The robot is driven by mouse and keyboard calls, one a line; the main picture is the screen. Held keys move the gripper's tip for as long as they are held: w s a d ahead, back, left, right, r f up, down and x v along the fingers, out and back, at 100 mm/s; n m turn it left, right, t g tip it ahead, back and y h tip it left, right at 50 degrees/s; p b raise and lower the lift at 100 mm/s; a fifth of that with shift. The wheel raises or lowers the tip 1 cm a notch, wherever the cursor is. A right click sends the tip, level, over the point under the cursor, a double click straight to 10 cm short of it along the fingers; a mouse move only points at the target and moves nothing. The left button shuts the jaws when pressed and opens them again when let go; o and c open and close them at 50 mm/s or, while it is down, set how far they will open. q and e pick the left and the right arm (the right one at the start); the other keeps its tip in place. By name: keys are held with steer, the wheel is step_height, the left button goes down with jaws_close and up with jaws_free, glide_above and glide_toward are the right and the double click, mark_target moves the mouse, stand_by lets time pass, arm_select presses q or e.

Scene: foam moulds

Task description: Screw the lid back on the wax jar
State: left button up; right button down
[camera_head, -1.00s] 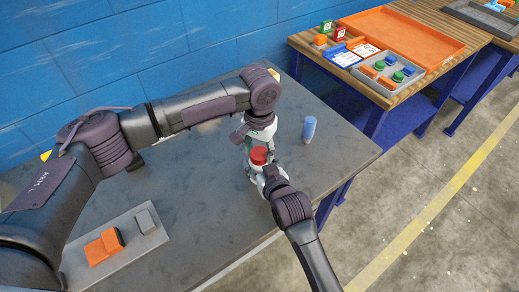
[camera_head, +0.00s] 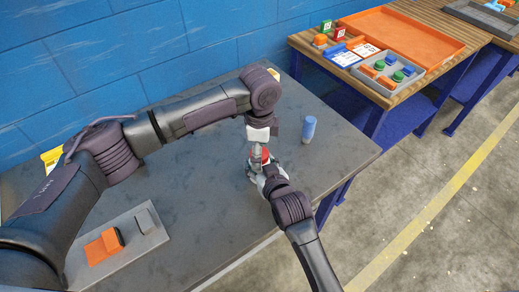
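A small red round piece (camera_head: 265,156), which looks like the lid of the wax jar, sits between my two grippers above the dark table. The jar body is mostly hidden by the grippers. My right gripper (camera_head: 262,172), coming from the bottom, is closed around the jar just below the red piece. My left gripper (camera_head: 258,153) points down from above, its fingers at the left side of the red piece and partly covering it. Whether its fingers grip the lid is too small to tell.
A grey mould (camera_head: 82,268) with an orange block (camera_head: 103,247) and a grey block (camera_head: 145,220) lies at the front left. A wooden table (camera_head: 400,96) with an orange tray (camera_head: 405,45) stands at the right.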

steer(key=shift+f, duration=0.1)
arm_select(q)
step_height(320, 180, up, 12)
stand_by(0.5)
arm_select(e)
steer(key=shift+c, duration=1.2)
jaws_free()
steer(key=v, duration=1.2)
